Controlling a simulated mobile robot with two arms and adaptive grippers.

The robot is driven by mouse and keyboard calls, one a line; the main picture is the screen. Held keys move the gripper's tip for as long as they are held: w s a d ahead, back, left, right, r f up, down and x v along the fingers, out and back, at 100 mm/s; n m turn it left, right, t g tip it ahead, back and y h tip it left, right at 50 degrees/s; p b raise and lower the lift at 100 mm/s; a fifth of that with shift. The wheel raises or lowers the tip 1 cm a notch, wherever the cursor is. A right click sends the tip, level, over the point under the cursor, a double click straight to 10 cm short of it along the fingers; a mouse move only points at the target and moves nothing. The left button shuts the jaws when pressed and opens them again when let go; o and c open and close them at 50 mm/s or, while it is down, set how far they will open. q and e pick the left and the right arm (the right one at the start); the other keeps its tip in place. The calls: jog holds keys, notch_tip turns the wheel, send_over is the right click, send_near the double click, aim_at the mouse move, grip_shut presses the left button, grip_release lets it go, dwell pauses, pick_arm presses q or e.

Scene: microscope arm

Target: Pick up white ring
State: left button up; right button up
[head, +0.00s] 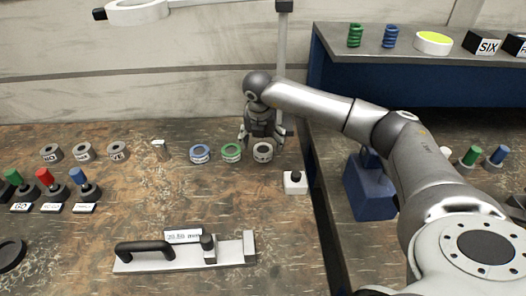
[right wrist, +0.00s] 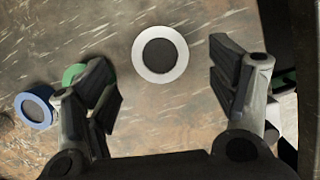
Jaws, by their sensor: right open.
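The white ring (head: 262,152) stands on the worn brown table at the right end of a row of rings. In the right wrist view the white ring (right wrist: 160,54) shows from above as a pale rim around a dark centre. My right gripper (head: 262,136) is above and just behind it in the head view. In the right wrist view my right gripper (right wrist: 165,95) is open and empty, with the white ring between the lines of its fingers and ahead of them. My left gripper is not in view.
Left of the white ring are a green ring (head: 231,152), a blue ring (head: 200,153) and several grey rings (head: 83,151). A white block with a black knob (head: 295,182) stands close on the right. A caliper-like device (head: 190,252) lies in front. A blue shelf (head: 420,75) stands at right.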

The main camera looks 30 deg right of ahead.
aim_at(263, 149)
jog(key=shift+x, duration=2)
jog(key=shift+r, duration=0.1)
jog(key=c, duration=1.3)
jog(key=shift+c, duration=0.2)
